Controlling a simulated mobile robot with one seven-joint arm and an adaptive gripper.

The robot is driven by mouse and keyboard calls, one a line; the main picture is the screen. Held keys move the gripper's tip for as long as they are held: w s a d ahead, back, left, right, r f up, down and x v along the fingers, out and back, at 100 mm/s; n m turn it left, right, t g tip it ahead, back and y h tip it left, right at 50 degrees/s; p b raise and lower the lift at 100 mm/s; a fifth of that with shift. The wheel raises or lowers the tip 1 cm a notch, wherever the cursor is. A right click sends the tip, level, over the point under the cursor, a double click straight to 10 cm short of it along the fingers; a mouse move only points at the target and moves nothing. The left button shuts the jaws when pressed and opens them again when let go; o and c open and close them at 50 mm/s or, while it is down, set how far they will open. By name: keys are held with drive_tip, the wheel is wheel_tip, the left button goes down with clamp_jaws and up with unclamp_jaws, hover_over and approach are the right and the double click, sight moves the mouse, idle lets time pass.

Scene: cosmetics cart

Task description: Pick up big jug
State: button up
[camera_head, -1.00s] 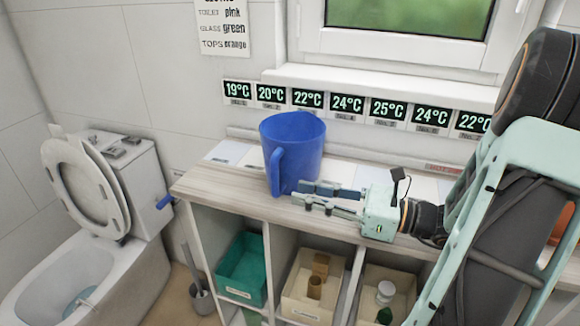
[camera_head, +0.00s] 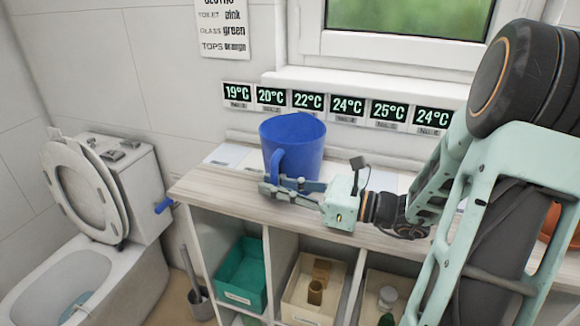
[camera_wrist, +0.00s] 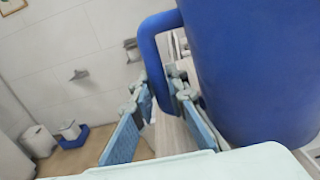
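The big blue jug (camera_head: 296,143) stands upright on the wooden top of the shelf unit. Its handle (camera_head: 277,165) faces the front left. In the wrist view the jug body (camera_wrist: 255,70) fills the right side, and the handle (camera_wrist: 153,58) curves down at the middle. My gripper (camera_head: 268,187) is low beside the jug, reaching in from the right, its fingers at the handle's lower part. In the wrist view the two blue-padded fingers (camera_wrist: 160,95) are apart, with the lower handle appearing between their tips. Contact with the handle cannot be told.
The wooden shelf top (camera_head: 215,187) has a free left end. Below are a green bin (camera_head: 241,275) and a beige bin (camera_head: 312,290) with small items. A toilet (camera_head: 95,215) stands at the left. The wall and window sill (camera_head: 365,92) lie behind the jug.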

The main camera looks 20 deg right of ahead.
clamp_jaws()
drive_tip(key=shift+r, duration=0.3)
idle(0.3)
